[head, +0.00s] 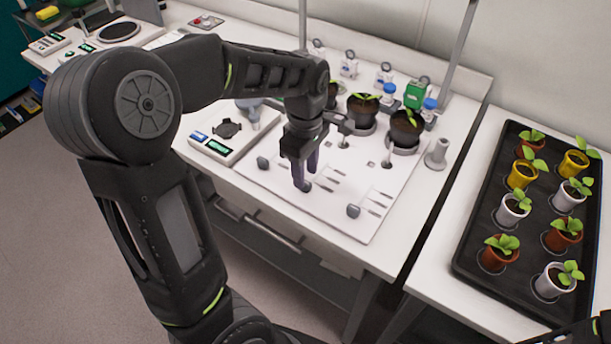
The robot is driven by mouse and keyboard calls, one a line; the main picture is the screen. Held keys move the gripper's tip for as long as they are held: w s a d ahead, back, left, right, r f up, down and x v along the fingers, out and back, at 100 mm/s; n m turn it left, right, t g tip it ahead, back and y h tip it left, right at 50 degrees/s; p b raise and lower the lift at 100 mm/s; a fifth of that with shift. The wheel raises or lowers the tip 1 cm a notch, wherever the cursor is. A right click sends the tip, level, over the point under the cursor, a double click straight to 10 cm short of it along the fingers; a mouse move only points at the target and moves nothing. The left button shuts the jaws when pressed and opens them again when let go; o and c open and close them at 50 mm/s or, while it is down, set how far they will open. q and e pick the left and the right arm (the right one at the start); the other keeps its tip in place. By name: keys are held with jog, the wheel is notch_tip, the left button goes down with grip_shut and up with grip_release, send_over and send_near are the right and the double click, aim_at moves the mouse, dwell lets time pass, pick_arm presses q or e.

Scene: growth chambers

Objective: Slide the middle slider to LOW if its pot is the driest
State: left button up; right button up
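A white slider panel (375,192) lies on the bench with three dark slider knobs. The left knob (262,162) and the right knob (353,211) stand clear near its front edge. My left gripper (304,184) points down at the middle knob (306,187), which shows at its fingertips; whether it touches or grips the knob is unclear. The left pot (332,95) is mostly hidden by my arm. I cannot compare the soil dryness.
A scale (222,138) stands left of the panel. A black tray (478,215) of potted seedlings lies on the right bench.

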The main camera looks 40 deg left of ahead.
pick_arm(q)
jog(key=shift+f, duration=1.3)
grip_shut()
dwell(0.5)
